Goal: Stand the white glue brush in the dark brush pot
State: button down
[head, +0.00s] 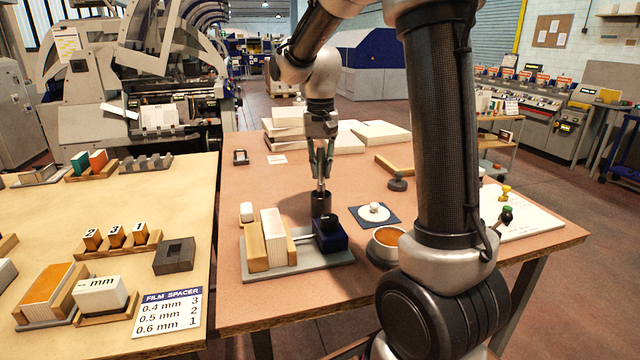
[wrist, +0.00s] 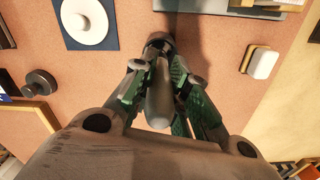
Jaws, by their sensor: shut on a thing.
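My gripper (head: 321,172) points straight down over the pink-brown table and is shut on the glue brush. In the wrist view my gripper (wrist: 160,85) has its green-padded fingers on both sides of the brush's pale, rounded handle (wrist: 157,100). The dark brush pot (head: 321,204) stands upright directly below the fingertips. It also shows past the brush in the wrist view (wrist: 158,40), partly covered. The brush's lower end is hidden, and I cannot tell how deep it sits in the pot.
A grey board (head: 290,262) with book-like blocks and a dark blue box (head: 330,236) lies just in front of the pot. A white block (head: 246,212) is to the left. A white disc on a blue mat (head: 374,212) and a copper-coloured bowl (head: 386,245) are to the right.

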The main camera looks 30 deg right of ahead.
aim_at(321, 147)
jog(key=shift+f, duration=1.95)
jog(key=shift+f, duration=0.15)
jog(key=c, duration=1.4)
grip_release()
notch_tip(321, 147, up, 12)
jog(key=s+n+t, duration=0.1)
jog(key=s, duration=0.7)
jog(key=s+f+n+t, duration=0.1)
jog(key=s+n+t, duration=0.1)
jog(key=s, duration=0.6)
jog(key=s+f+n+t, duration=0.1)
jog(key=s+n, duration=0.1)
jog(key=s, duration=0.6)
jog(key=shift+s+d+t, duration=0.3)
jog(key=shift+s, duration=0.05)
